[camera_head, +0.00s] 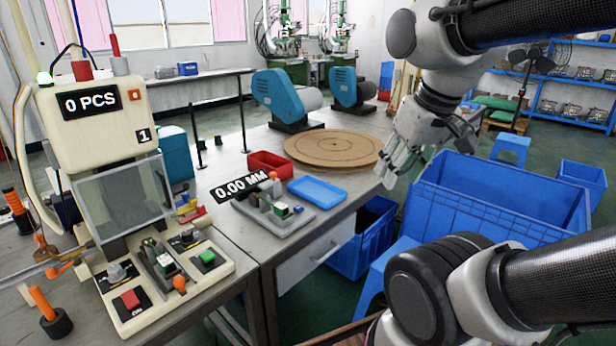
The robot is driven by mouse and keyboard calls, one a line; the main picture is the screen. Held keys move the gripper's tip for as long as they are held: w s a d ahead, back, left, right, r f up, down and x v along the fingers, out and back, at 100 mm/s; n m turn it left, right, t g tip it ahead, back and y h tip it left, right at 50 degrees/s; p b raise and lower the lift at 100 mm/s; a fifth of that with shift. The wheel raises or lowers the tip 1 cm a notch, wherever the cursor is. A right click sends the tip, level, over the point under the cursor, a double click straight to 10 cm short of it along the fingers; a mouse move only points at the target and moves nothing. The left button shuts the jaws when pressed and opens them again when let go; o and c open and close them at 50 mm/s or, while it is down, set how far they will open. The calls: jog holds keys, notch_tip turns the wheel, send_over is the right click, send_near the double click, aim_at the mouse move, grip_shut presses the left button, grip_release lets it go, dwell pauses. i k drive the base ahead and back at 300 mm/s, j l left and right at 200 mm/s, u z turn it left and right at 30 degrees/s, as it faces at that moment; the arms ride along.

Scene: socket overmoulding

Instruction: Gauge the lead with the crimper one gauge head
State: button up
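The crimper marked 1 (105,135) stands at the left with a "0 PCS" display, a clear guard, and red and green buttons. A small gauge (275,215) on a grey base sits on the bench to its right, with a "0.00 MM" readout (241,187), an orange knob and a small green part. My gripper (391,172) hangs at the bench's right edge, right of the blue tray and apart from the gauge. Its fingers point down; their gap is too small to judge. I cannot make out a lead in the gripper or on the gauge.
A blue tray (317,191), a red bin (270,165) and a round brown board (333,147) lie near the gauge. Blue-grey machines (285,97) stand behind. Large blue crates (490,205) fill the floor at right. An orange-handled tool (45,305) stands front left.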

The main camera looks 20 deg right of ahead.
aim_at(273, 186)
jog(key=i+l+u, duration=0.2)
jog(key=i, duration=0.2)
jog(key=i+l+u, duration=0.25)
jog(key=i+l, duration=0.1)
jog(key=i, duration=0.05)
